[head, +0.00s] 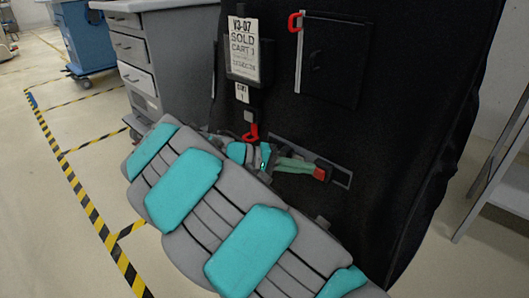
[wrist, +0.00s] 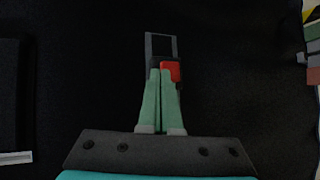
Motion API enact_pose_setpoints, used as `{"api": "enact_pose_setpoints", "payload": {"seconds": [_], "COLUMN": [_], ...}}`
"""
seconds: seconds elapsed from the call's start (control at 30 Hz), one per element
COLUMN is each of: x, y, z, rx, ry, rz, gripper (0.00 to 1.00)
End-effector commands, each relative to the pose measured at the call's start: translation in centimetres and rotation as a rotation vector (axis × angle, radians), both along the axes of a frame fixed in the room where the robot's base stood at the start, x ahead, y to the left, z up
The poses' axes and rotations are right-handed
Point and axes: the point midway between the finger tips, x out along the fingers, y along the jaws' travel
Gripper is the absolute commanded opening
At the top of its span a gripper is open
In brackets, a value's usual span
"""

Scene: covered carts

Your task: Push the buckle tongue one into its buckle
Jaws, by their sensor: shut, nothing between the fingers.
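My gripper (wrist: 161,72) has green fingers, shut with nothing held between them. Its tips are at a small red and black piece (wrist: 170,71), which also shows in the head view (head: 321,173). That piece is at the near end of a grey strip with a dark middle (wrist: 160,42), lying on the black cover; the strip also shows in the head view (head: 342,180). I cannot tell which part is the buckle tongue and which the buckle, or how deep one sits in the other. The fingertips hide part of the contact.
A black covered cart (head: 400,120) stands ahead, with a paper sign (head: 244,50), a small tag (head: 242,92), a red hook-shaped piece (head: 250,132) and a red handle (head: 294,22). A grey drawer cabinet (head: 178,45) stands left. A metal rack (head: 495,165) stands right. Open floor lies left.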

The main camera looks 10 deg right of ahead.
Motion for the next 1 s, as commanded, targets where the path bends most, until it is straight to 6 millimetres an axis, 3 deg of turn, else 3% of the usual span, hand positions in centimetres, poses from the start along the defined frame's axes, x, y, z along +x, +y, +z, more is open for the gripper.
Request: {"api": "enact_pose_setpoints", "payload": {"seconds": [0.23, 0.4, 0.53, 0.63, 0.73, 1.0], "x": [6.9, 9.5, 10.3, 10.5, 10.8, 12.3], "y": [8.4, 14.3, 17.0, 17.8, 17.5, 13.3], "z": [-0.6, -2.0, -3.0, -3.3, -3.3, -3.3], "rx": [-0.175, -0.248, -0.27, -0.276, -0.279, -0.279], "ry": [-0.055, -0.101, -0.121, -0.129, -0.131, -0.129], "rz": [0.208, 0.341, 0.401, 0.42, 0.423, 0.42], "gripper": [0.0, 0.0, 0.0, 0.0, 0.0, 0.0]}}
